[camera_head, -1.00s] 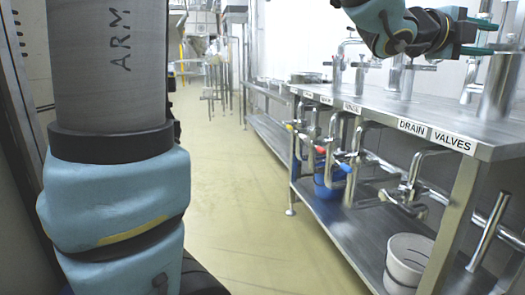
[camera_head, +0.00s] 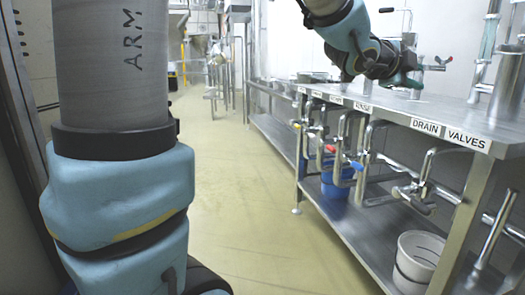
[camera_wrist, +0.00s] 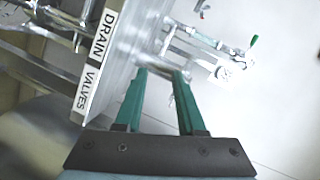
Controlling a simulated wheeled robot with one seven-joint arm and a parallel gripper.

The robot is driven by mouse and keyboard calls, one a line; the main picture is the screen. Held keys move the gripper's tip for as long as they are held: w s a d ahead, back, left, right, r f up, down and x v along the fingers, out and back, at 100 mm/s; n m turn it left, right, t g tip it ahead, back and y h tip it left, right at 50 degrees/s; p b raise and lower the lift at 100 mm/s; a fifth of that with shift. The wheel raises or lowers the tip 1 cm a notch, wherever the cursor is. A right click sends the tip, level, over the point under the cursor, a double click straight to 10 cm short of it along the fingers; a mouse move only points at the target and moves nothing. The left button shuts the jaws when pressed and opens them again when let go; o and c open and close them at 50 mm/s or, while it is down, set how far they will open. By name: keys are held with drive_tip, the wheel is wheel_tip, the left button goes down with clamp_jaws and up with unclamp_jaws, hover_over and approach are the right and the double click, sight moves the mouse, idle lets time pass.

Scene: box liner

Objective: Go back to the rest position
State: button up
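My gripper (camera_wrist: 161,74) shows in the wrist view as two green fingers with a clear gap between them. It is open, and I see nothing held in it. A blurred metal pipe or cylinder lies beyond the tips. In the head view my gripper (camera_head: 405,82) is over the steel bench (camera_head: 440,106), in its middle part. The finger gap is too small to make out there. My blue arm reaches down to it from the top edge.
Under the bench are pipes and valves, a blue bucket (camera_head: 336,186) and a white bucket (camera_head: 418,262) on the lower shelf. A steel cylinder (camera_head: 508,90) and taps stand on top. The yellow floor (camera_head: 245,215) left of the bench is clear.

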drive_tip(key=w+a+f+n+y, duration=0.35)
drive_tip(key=a+f+n, duration=0.25)
drive_tip(key=a+f, duration=0.3)
drive_tip(key=w+a+f+n+y, duration=0.3)
drive_tip(key=a+f+n+y, duration=0.3)
drive_tip(key=a, duration=0.5)
drive_tip(key=s+a+f+n+g+y, duration=0.2)
drive_tip(key=s+a+f+n+g, duration=0.1)
drive_tip(key=s+a+f+n, duration=0.55)
drive_tip(key=s+a+f+n+g+y, duration=0.2)
drive_tip(key=s+a+f+n+g, duration=0.3)
drive_tip(key=a, duration=0.7)
wheel_tip(320, 180, up, 26)
drive_tip(key=t+p, duration=0.1)
drive_tip(key=p, duration=2.6)
drive_tip(key=shift+d+f, duration=0.2)
drive_tip(key=shift+d, duration=0.2)
drive_tip(key=shift+s+m, duration=0.1)
drive_tip(key=shift+m, duration=0.15)
